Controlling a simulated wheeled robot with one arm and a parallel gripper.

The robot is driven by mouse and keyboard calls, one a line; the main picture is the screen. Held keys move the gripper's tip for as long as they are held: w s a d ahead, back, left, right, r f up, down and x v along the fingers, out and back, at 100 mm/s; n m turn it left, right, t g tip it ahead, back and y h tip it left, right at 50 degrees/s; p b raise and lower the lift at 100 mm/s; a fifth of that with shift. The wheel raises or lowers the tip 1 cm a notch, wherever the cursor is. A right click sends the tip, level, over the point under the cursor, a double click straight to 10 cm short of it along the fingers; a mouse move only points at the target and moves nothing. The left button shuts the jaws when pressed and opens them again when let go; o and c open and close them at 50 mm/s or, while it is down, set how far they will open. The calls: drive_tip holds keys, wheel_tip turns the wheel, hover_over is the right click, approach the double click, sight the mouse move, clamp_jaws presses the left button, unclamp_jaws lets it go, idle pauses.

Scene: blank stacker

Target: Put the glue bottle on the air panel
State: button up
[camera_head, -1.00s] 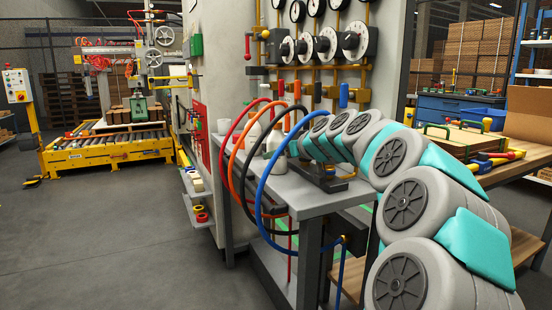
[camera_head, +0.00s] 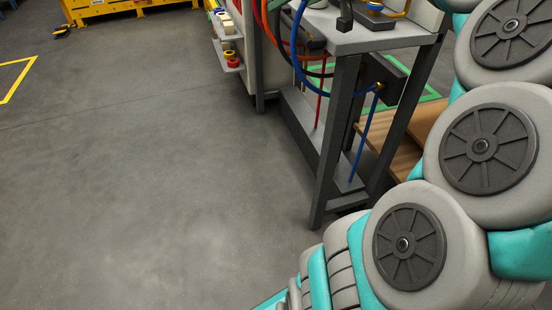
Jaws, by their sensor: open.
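No glue bottle shows in the view now. The gauge panel at the hoses' upper end is also above the frame. The lower part of the grey metal bench (camera_head: 385,40) in front of it shows at the top right, with red, orange, black and blue hoses (camera_head: 306,75) hanging at its left side. My gripper is out of the frame; only thick grey and teal links of my arm show along the right side, leaving the frame at the top right.
A small side shelf (camera_head: 232,66) with red and yellow rolls is left of the bench. A wooden lower shelf (camera_head: 395,148) lies behind the bench legs. A yellow machine base (camera_head: 120,8) stands at the top left. Grey floor (camera_head: 140,190) is clear on the left.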

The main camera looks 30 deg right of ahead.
drive_tip(key=s+a+f+n+g+y, duration=0.1)
drive_tip(key=s+a+f+g, duration=0.3)
drive_tip(key=a, duration=0.4)
drive_tip(key=s+a+f+g+y, duration=0.1)
drive_tip(key=s+a+f, duration=0.4)
drive_tip(key=a+f, duration=0.25)
drive_tip(key=s+a+f+n+g, duration=0.1)
drive_tip(key=s+a+f+g, duration=0.3)
drive_tip(key=a, duration=0.5)
drive_tip(key=s+f+g, duration=0.1)
drive_tip(key=s+f, duration=0.2)
drive_tip(key=s, duration=0.4)
drive_tip(key=s+a+f+m+g+h, duration=0.1)
drive_tip(key=s+f+g, duration=0.1)
drive_tip(key=s+f, duration=0.2)
drive_tip(key=s+f+g+h, duration=0.1)
drive_tip(key=s+f, duration=0.3)
drive_tip(key=s, duration=0.6)
drive_tip(key=shift+s+a+m+g, duration=0.15)
drive_tip(key=shift+a+m+g, duration=0.15)
drive_tip(key=shift+a, duration=0.05)
